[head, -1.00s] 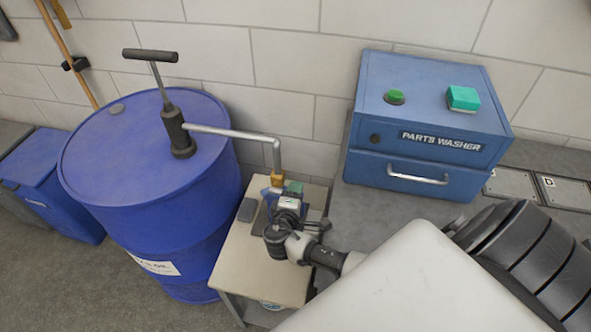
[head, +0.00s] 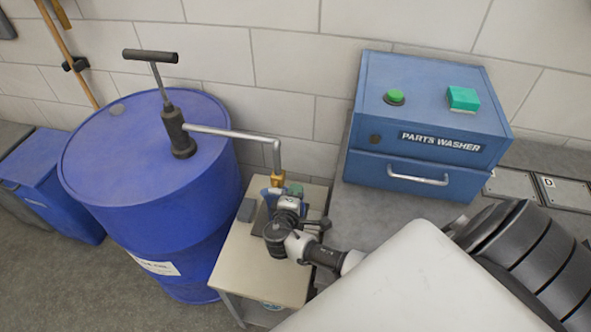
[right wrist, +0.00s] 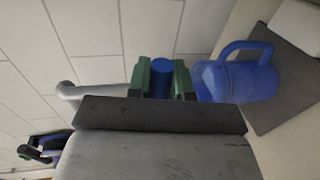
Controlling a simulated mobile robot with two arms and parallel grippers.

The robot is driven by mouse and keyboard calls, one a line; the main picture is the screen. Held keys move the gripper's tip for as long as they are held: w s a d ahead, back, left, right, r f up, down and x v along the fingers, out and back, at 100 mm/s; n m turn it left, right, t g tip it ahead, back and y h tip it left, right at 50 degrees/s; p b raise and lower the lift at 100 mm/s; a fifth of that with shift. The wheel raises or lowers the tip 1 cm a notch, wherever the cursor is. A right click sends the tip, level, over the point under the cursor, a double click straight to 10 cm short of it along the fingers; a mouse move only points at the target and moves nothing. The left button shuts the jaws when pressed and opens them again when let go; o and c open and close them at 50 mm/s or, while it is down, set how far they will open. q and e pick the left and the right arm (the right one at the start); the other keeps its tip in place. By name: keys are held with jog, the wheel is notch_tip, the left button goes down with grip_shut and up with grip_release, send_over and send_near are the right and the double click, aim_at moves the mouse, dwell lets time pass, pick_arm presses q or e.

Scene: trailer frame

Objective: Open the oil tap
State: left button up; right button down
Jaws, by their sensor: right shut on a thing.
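The oil tap (head: 277,180) is a small brass fitting at the downturned end of the grey pipe from the blue drum (head: 100,150). My right gripper (head: 291,190) is at the tap. In the right wrist view its green fingers (right wrist: 160,82) are shut on a blue cylindrical piece (right wrist: 160,74), which looks like the tap's handle. The pipe (right wrist: 85,92) runs off to the left behind them. A blue jug (right wrist: 238,78) with a loop handle stands close by on a dark pad; in the head view my wrist mostly hides it. My left gripper is out of view.
A small beige table (head: 238,262) carries the jug. The drum's pump has a black T-handle (head: 150,56). A blue parts washer (head: 425,125) stands on the grey bench to the right. A tiled wall closes the back.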

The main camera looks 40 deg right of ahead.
jog(key=r+n+p, duration=0.2)
jog(key=shift+w+a+n+g, duration=0.1)
jog(key=shift+n+g, duration=0.2)
jog(key=shift+w+a+r+n+h+p, duration=0.2)
jog(key=shift+r+n+h+p, duration=0.4)
jog(key=shift+n+p, duration=0.45)
jog(key=n, duration=0.1)
jog(key=w+r+n+g+p, duration=0.1)
jog(key=n, duration=0.1)
jog(key=shift+a+r+h, duration=0.2)
jog(key=shift+a+h, duration=0.1)
jog(key=shift+a, duration=0.1)
jog(key=shift+w+a+r+n+p, duration=0.15)
jog(key=shift+n+p, duration=0.1)
jog(key=shift+n, duration=0.35)
jog(key=shift+w+a+r+n+p, duration=0.15)
jog(key=shift+n+p, duration=0.1)
jog(key=shift+n, duration=0.3)
jog(key=c, duration=1)
grip_release()
jog(key=shift+a, duration=0.15)
